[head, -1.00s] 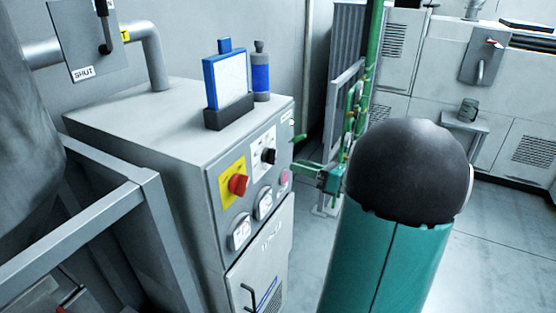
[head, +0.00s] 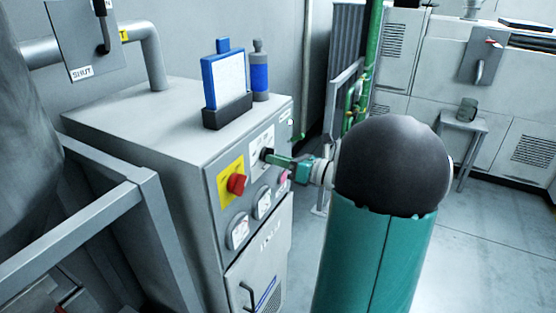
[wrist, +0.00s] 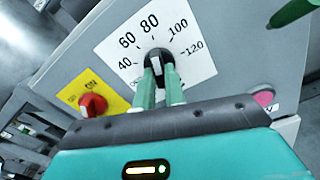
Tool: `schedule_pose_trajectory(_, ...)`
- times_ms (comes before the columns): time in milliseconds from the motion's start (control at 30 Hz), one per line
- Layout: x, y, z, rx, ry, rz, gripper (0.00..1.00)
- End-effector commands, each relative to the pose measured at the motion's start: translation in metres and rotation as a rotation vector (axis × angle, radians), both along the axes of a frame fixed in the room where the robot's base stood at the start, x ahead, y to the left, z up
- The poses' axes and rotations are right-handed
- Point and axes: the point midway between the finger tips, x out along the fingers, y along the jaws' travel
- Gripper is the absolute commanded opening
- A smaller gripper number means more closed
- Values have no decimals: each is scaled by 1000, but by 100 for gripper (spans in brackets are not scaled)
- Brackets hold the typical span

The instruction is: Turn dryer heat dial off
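The heat dial (wrist: 159,60) is a black knob with a white pointer on a white scale plate (wrist: 115,45) marked 40 to 120. In the wrist view my gripper (wrist: 162,76) has its two green fingers at the knob, one at each lower side. The gap between the fingers looks about as wide as the knob's grip; whether they press on it I cannot tell. The pointer aims near the 80 mark. In the head view my gripper (head: 272,160) reaches the dial from the right and partly covers it. The dryer cabinet (head: 150,120) is grey.
A red switch (head: 237,184) on a yellow plate sits left of the dial, with round gauges (head: 263,203) below. A pink button (wrist: 263,98) lies to the right. A blue-framed board (head: 226,80) and a bottle (head: 260,72) stand on top. A grey frame (head: 90,220) is at left.

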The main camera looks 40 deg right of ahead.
Motion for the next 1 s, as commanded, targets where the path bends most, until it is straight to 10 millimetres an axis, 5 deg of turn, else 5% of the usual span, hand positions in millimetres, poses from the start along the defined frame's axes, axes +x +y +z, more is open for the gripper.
schedule_pose_trajectory(467, 0, 0, 0, -92, -32, 1, 0)
schedule_pose_trajectory(1000, 1, -1, 0, -524, -187, 2, 0)
